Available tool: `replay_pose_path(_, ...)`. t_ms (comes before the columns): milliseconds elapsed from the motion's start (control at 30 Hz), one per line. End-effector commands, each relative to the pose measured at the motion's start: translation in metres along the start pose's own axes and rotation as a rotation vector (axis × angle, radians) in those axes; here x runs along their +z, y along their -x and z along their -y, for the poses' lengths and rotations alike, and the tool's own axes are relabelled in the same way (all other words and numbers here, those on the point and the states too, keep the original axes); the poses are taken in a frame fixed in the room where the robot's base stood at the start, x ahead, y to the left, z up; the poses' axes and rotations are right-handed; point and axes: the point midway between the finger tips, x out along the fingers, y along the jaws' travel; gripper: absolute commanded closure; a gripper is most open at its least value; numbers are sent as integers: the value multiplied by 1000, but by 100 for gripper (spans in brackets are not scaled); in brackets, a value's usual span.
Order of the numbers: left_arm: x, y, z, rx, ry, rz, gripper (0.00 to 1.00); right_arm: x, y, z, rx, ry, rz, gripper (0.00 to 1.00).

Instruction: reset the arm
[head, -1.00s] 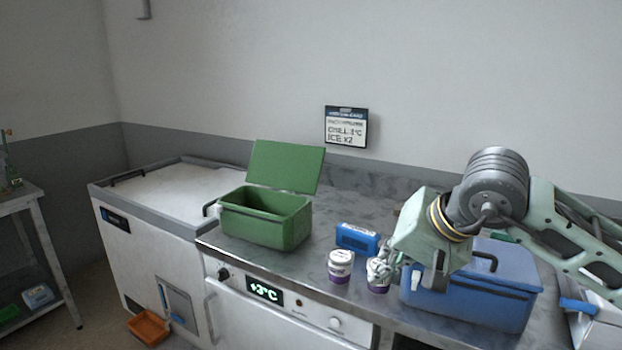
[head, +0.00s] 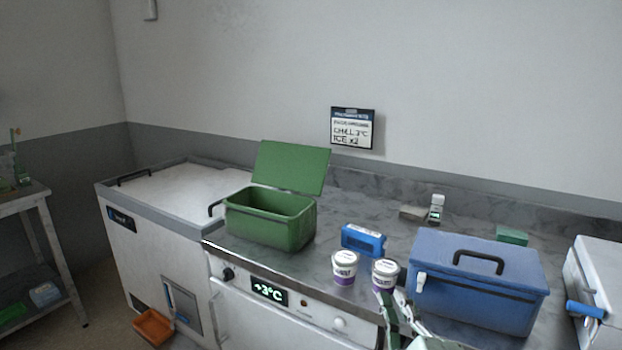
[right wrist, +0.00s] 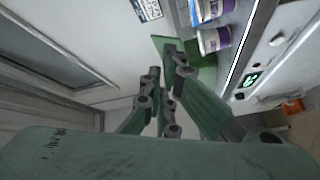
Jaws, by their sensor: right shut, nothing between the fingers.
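My right gripper (head: 396,312) is low at the bottom edge of the head view, in front of the counter and just below the right one of two white and purple tubs. It is shut and empty. In the right wrist view its fingers (right wrist: 168,85) show close together, with the tubs and the counter's front edge beyond. The rest of the right arm is mostly out of the head view. My left gripper is not in view.
On the counter stand an open green box (head: 262,228), a blue pack (head: 363,240), two tubs (head: 345,268) (head: 386,272) and a closed blue cooler (head: 490,295). A chest freezer (head: 150,255) stands left. An orange bin (head: 153,327) is on the floor.

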Motion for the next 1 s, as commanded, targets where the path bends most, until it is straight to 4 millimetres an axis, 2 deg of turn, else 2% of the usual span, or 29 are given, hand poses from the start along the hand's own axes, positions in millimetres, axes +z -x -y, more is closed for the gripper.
replay_pose_path(33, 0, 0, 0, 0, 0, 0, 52, 26, 14, 29, -92, -107, 96, 100)
replay_pose_path(100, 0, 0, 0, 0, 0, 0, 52, 58, 37, 67, -209, -246, 230, 100)
replay_pose_path(167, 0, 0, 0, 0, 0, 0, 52, 80, 62, 99, -303, -358, 345, 100)
replay_pose_path(200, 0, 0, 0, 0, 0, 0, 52, 93, 80, 118, -362, -426, 423, 100)
replay_pose_path(300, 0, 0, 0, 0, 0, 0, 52, 116, 129, 160, -491, -572, 601, 100)
replay_pose_path(400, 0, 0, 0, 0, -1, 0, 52, 128, 175, 191, -591, -678, 752, 100)
replay_pose_path(500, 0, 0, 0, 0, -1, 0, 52, 134, 216, 212, -671, -759, 881, 100)
replay_pose_path(733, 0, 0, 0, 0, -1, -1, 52, 136, 302, 242, -819, -896, 1148, 100)
replay_pose_path(1000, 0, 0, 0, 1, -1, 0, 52, 169, 292, 322, -842, -880, 1170, 100)
